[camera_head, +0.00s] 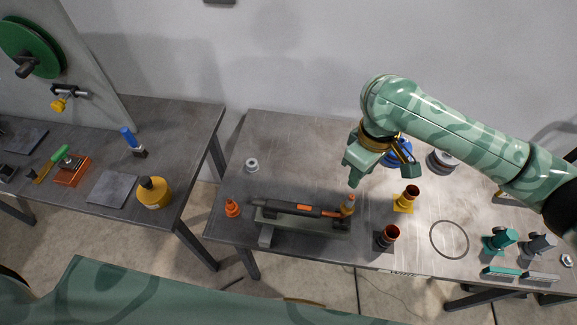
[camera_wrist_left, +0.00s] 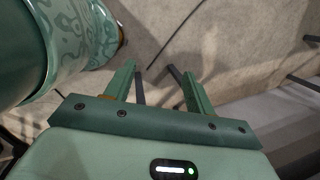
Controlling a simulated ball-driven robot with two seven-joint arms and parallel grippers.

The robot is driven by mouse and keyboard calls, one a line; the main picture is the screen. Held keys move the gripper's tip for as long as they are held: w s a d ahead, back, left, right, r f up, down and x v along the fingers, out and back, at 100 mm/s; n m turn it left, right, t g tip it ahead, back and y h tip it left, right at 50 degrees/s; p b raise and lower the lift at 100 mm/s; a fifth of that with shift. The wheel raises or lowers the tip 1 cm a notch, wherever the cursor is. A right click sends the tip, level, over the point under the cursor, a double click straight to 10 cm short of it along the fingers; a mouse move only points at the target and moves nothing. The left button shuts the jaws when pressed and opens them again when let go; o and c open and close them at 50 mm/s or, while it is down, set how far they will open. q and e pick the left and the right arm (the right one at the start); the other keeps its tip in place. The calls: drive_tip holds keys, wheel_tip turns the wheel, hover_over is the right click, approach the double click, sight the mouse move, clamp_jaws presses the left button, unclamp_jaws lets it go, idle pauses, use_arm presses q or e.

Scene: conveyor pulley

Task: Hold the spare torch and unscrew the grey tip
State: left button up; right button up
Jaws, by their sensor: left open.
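The torch (camera_head: 300,208), a long dark body with orange bands, lies across a grey stand (camera_head: 267,234) on the middle table. A grey tip cannot be told clearly from the dark body. My left gripper shows only in the left wrist view (camera_wrist_left: 160,84), open and empty, over the floor beside a table edge.
An orange cone (camera_head: 232,208) and a grey ring (camera_head: 252,165) stand left of the torch. Yellow (camera_head: 405,200) and dark (camera_head: 386,237) cup holders stand to its right, near a thin dark ring (camera_head: 449,239). The left table (camera_head: 190,135) is separated by a gap.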

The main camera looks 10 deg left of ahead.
use_arm(q)
drive_tip(key=w+a+r+y, duration=0.2)
drive_tip(key=w+a+r, duration=0.2)
drive_tip(key=w+r, duration=0.1)
drive_tip(key=w+a+r+g+y, duration=0.1)
drive_tip(key=w+a+r+y, duration=0.2)
drive_tip(key=w+r, duration=0.3)
drive_tip(key=w+a+r+y, duration=0.2)
drive_tip(key=w+a+r, duration=0.3)
drive_tip(key=w, duration=0.3)
drive_tip(key=shift+w+a+r+g+y, duration=0.2)
drive_tip(key=shift+w+r+g+y, duration=0.1)
drive_tip(key=shift+w+r, duration=0.15)
drive_tip(key=w+d+r+m+t+h, duration=0.2)
drive_tip(key=w+d+r+t+h, duration=0.3)
drive_tip(key=w+d, duration=0.7)
wheel_tip(320, 180, up, 18)
drive_tip(key=m+g+h, duration=0.2)
drive_tip(key=m+h, duration=0.3)
drive_tip(key=m, duration=0.7)
hover_over(285, 204)
wheel_tip(285, 204, down, 16)
drive_tip(key=shift+r, duration=0.1)
